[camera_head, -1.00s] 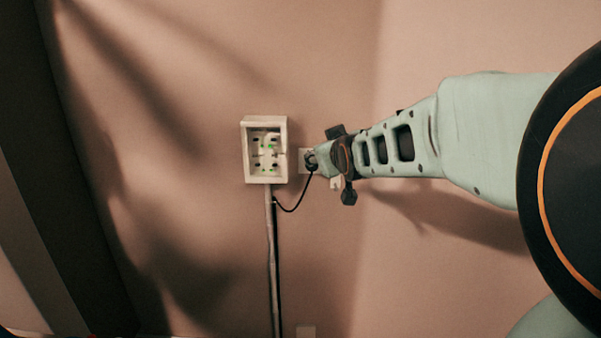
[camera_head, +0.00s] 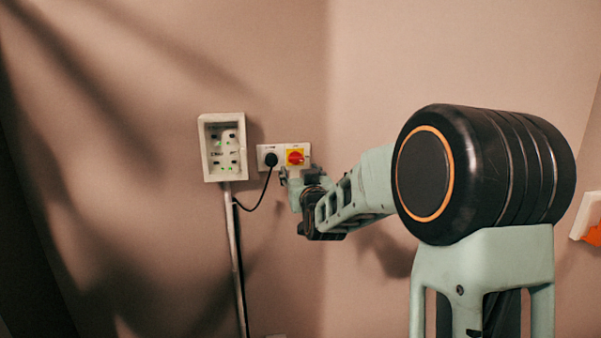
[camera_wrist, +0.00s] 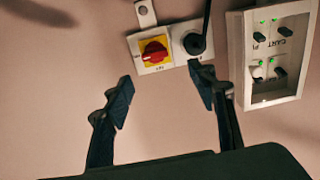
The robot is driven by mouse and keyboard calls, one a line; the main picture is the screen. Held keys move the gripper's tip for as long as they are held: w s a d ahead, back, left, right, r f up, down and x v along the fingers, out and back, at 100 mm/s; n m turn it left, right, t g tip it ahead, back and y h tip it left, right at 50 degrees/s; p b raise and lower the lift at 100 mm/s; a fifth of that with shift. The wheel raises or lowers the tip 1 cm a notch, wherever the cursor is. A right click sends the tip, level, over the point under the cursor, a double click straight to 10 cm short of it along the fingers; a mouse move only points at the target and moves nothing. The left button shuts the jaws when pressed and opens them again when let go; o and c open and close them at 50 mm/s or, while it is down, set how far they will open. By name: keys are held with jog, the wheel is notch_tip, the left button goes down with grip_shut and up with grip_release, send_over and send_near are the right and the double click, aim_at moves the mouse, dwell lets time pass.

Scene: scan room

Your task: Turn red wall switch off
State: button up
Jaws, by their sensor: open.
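The red wall switch (camera_head: 295,157) is a red rotary knob on a yellow square, set in a white wall plate (camera_head: 270,150). In the wrist view the red knob (camera_wrist: 154,51) shows upper middle, beyond the fingertips and slightly left of the middle of the gap between them. My gripper (camera_wrist: 162,92) is open and empty, its two fingers spread apart, with no contact on the knob visible. In the head view my gripper (camera_head: 288,182) is just below the switch plate, its fingers partly hidden by my wrist.
A black plug (camera_head: 271,159) with a cable sits in the same plate, left of the knob. A white box with lit switches (camera_head: 223,147) is further left, above a vertical conduit (camera_head: 236,260). An orange and white object (camera_head: 591,225) is at the right edge.

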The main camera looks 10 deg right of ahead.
aim_at(297, 160)
jog(key=w, duration=0.7)
jog(key=w+p, duration=0.1)
jog(key=w, duration=0.3)
jog(key=shift+d+f, duration=0.15)
jog(key=shift+d, duration=0.25)
jog(key=c, duration=1.2)
